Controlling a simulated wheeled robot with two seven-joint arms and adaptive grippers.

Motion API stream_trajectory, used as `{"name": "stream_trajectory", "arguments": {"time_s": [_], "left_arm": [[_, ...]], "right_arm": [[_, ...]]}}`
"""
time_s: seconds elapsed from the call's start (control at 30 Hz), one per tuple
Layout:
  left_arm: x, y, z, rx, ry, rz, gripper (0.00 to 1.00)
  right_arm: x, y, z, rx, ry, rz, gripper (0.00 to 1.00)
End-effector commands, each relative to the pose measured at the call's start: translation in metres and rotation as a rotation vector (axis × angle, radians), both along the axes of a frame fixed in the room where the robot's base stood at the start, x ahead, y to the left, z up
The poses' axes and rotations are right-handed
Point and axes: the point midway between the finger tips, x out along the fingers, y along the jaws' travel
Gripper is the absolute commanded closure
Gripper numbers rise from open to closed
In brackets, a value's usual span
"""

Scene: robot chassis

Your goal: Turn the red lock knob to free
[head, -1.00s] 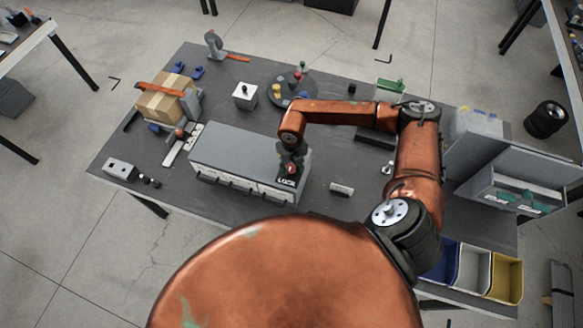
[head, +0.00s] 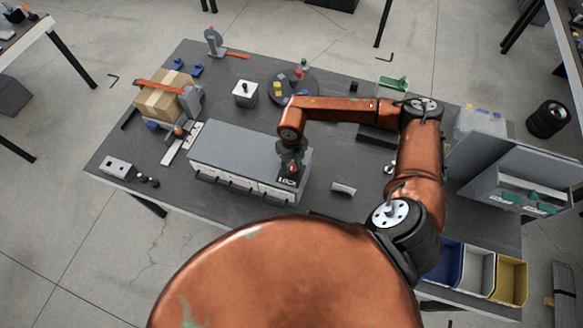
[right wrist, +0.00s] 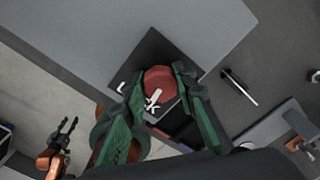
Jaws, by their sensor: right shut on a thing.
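The red lock knob (right wrist: 160,79) sits on a dark plate (right wrist: 152,46) at the end of a grey cabinet (head: 240,142). White lettering reading LOCK (head: 287,182) shows beside it in the head view. My right gripper (right wrist: 158,80) is shut on the knob, with one green finger on each side. In the head view my right gripper (head: 291,158) reaches down over the knob and hides part of it. The knob's exact turn angle is hard to tell. My left gripper (right wrist: 62,136) shows small at the lower left of the right wrist view, fingers apart and empty.
A small white label block (head: 343,189) stands right of the cabinet. A round dark tray (head: 310,86) with coloured pieces and a white box (head: 245,94) stand behind it. A cardboard box (head: 160,103) is at the left. Bins (head: 475,270) line the right front.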

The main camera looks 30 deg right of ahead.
Motion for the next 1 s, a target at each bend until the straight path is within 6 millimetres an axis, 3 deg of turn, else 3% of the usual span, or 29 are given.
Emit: {"name": "stream_trajectory", "arguments": {"time_s": [0.23,1.0], "left_arm": [[-0.016,0.0,-0.033,0.0,0.021,0.003,0.6],[-0.017,0.0,-0.116,0.0,0.026,0.001,0.6]], "right_arm": [[0.002,-0.001,-0.003,0.0,-0.003,0.219,0.98],[0.002,-0.001,-0.002,-0.001,-0.003,0.95,0.98]]}}
